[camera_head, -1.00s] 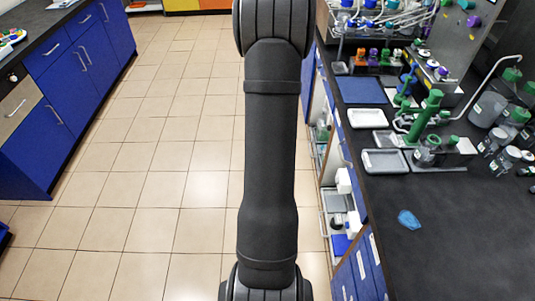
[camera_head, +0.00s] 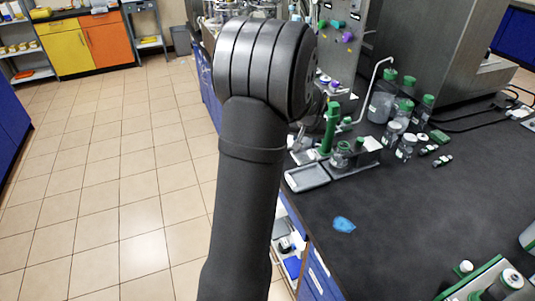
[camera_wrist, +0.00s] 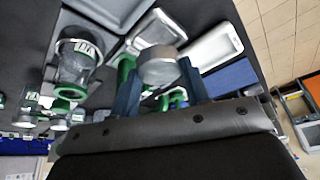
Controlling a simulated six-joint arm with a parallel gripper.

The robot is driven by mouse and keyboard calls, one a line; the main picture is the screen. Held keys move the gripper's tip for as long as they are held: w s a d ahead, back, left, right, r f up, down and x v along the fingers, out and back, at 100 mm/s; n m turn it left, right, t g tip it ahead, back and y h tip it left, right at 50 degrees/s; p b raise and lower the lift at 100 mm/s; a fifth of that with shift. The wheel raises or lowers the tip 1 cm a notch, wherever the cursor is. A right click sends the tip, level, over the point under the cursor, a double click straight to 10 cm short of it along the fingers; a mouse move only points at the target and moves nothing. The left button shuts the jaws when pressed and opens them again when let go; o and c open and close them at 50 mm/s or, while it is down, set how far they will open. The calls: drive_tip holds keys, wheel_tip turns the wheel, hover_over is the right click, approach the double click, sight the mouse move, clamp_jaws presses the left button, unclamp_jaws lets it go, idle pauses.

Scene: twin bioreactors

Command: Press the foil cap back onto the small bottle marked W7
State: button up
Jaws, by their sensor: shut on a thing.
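My gripper (camera_wrist: 158,88) shows in the wrist view with its two blue-grey fingers shut on a small silver, round-topped piece, which looks like the foil cap (camera_wrist: 159,66). In the wrist view a clear glass bottle (camera_wrist: 75,62) with a grey band and a marked label stands to the left of the cap, apart from it. I cannot read its mark for sure as W7. In the head view a small glass bottle (camera_head: 341,156) stands by a green-topped column, and other small bottles (camera_head: 405,147) stand to its right. My arm hides the gripper and cap there.
A grey tray (camera_head: 306,178) lies near the bench edge, with a blue patch (camera_head: 344,225) on the dark bench in front. A green column (camera_head: 329,128) and larger green-capped bottles (camera_head: 382,97) stand behind. A rack (camera_head: 486,284) is at the lower right. The middle bench is clear.

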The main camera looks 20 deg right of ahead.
drive_tip(key=s+d+r+m, duration=0.1)
drive_tip(key=s+d+r, duration=0.25)
drive_tip(key=d, duration=0.25)
drive_tip(key=s+d+r, duration=0.3)
drive_tip(key=d+r, duration=0.2)
drive_tip(key=d, duration=0.1)
drive_tip(key=shift+w+a+f, duration=0.15)
drive_tip(key=shift+f, duration=1.45)
drive_tip(key=shift+w+a+f, duration=0.1)
drive_tip(key=shift+f, duration=1.5)
drive_tip(key=shift+f, duration=0.2)
drive_tip(key=o, duration=1.6)
drive_tip(key=shift+r, duration=3.5)
drive_tip(key=shift+c, duration=0.3)
